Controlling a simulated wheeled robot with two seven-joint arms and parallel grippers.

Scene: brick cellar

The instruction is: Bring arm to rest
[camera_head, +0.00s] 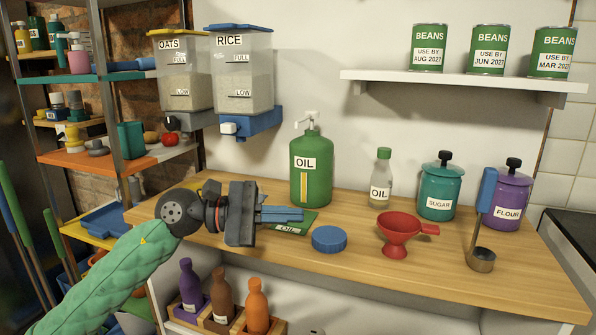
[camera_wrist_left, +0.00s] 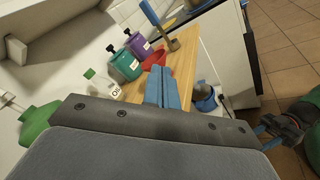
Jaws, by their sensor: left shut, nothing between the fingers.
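My left arm, in a green padded sleeve, comes in from the lower left of the head view. Its gripper (camera_head: 300,214) is above the left part of the wooden counter (camera_head: 430,275), in front of the big green oil bottle. The blue fingers are together with nothing between them, pointing right. The left wrist view also shows these shut fingers (camera_wrist_left: 160,72). At the right edge of that view, part of my right arm shows with its dark and blue gripper (camera_wrist_left: 266,132), too small to tell its opening. My right arm is not in the head view.
Near the left gripper are the green oil bottle (camera_head: 311,170), a green OIL label card (camera_head: 296,225) and a blue disc (camera_head: 329,239). A red funnel (camera_head: 399,232), clear oil bottle (camera_head: 381,180), canisters and ladle stand farther right. Dispensers (camera_head: 243,75) hang above. The counter's front middle is clear.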

